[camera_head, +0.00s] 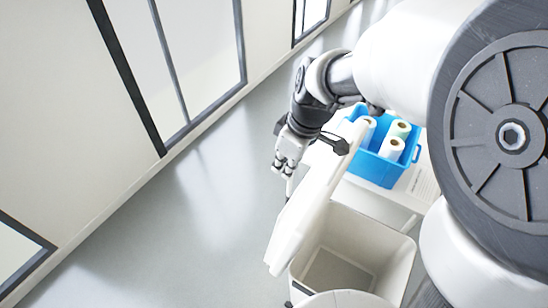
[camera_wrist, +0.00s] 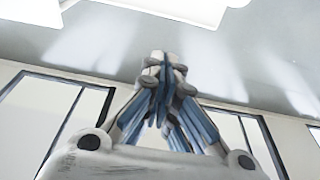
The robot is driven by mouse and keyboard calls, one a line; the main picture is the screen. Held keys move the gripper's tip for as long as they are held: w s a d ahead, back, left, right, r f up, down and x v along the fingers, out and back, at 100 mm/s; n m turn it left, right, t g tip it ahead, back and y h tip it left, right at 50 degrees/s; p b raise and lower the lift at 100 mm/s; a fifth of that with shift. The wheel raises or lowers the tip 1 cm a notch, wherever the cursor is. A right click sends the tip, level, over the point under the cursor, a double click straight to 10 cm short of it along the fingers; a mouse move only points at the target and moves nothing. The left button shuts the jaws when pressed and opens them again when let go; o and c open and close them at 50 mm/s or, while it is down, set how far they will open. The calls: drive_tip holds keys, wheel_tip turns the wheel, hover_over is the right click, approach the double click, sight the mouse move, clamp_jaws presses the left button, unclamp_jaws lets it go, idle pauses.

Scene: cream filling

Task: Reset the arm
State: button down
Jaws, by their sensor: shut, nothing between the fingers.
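My gripper (camera_head: 288,172) hangs in free air over the grey floor, left of the blue crate and above the long white panel in the head view. In the wrist view my gripper (camera_wrist: 165,62) has its fingers drawn together at the tips, with nothing between them. My white arm reaches in from the right, and its large grey joint hides part of the scene.
A blue crate (camera_head: 376,170) holds several pale cylindrical containers (camera_head: 391,148). A white bin (camera_head: 381,245) stands below it and looks empty; a raised white panel (camera_head: 304,208) stands at its left. Grey floor (camera_head: 200,220) is clear toward the windowed wall (camera_head: 65,90).

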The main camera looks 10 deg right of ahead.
drive_tip(key=s+d+m+b, duration=0.1)
drive_tip(key=s+b, duration=0.1)
drive_tip(key=s+d+m+t+b, duration=0.1)
drive_tip(key=s+m+b, duration=0.1)
drive_tip(key=s, duration=0.1)
drive_tip(key=s+d+r+m+b, duration=0.1)
drive_tip(key=s+b, duration=0.1)
drive_tip(key=s, duration=0.1)
drive_tip(key=shift+s+d+r+h, duration=0.1)
drive_tip(key=shift+d+h, duration=0.05)
drive_tip(key=shift+h, duration=0.25)
drive_tip(key=s+d+f+m+t+h+b, duration=0.1)
drive_tip(key=s+d+f+m+b, duration=0.2)
drive_tip(key=s, duration=0.6)
drive_tip(key=f+m+b, duration=0.1)
drive_tip(key=m+b, duration=0.1)
drive_tip(key=m, duration=0.1)
drive_tip(key=shift+s+d+f+t+b, duration=0.2)
drive_tip(key=shift+t+b, duration=0.1)
drive_tip(key=shift+t, duration=0.1)
